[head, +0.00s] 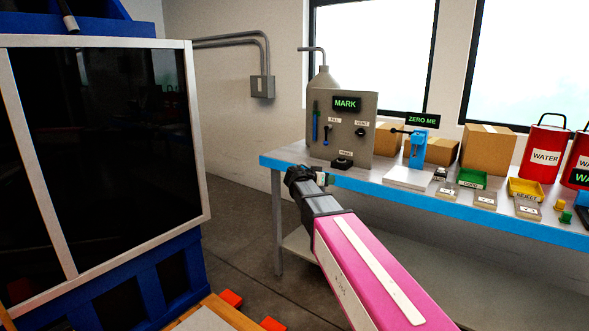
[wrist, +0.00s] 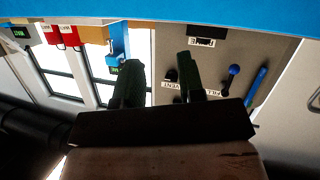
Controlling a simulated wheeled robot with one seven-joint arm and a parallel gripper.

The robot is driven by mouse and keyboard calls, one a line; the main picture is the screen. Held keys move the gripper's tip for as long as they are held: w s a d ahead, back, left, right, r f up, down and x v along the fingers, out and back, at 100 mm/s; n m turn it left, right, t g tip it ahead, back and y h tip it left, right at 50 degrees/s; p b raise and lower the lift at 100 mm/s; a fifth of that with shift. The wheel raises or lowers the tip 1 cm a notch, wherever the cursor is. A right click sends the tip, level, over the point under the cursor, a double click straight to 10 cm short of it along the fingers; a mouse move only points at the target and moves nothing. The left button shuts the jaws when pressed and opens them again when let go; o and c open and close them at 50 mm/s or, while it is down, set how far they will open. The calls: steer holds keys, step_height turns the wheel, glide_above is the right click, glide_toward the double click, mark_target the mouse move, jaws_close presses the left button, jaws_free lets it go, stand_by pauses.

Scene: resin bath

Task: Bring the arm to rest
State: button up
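My arm reaches from the lower right of the head view, with a pink link leading to a dark wrist. My gripper (head: 322,178) is in front of the workbench (head: 275,161) near its left front corner. In the wrist view, which is upside down, the two dark fingers of my gripper (wrist: 158,70) stand apart with nothing between them. A grey panel (head: 363,105) with a MARK display stands on the bench behind my gripper. It also shows in the wrist view (wrist: 225,70), with its knobs and a blue handle.
The bench holds a blue device (head: 418,150) marked ZERO ME, cardboard boxes (head: 487,149), a green tray (head: 471,179), a yellow tray (head: 525,188) and a red WATER can (head: 543,154). A large dark-windowed blue machine (head: 110,140) stands at left. Floor shows between machine and bench.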

steer(key=s+d+f+n+g+y, duration=0.25)
steer(key=s+d+f, duration=0.25)
steer(key=s+f, duration=0.5)
steer(key=s+d+f+n+g+y, duration=0.1)
steer(key=s+f+n+g+y, duration=0.4)
steer(key=s+f, duration=1.4)
steer(key=g+y, duration=0.1)
steer(key=y, duration=0.3)
steer(key=shift+f+g, duration=0.2)
steer(key=shift+g, duration=0.15)
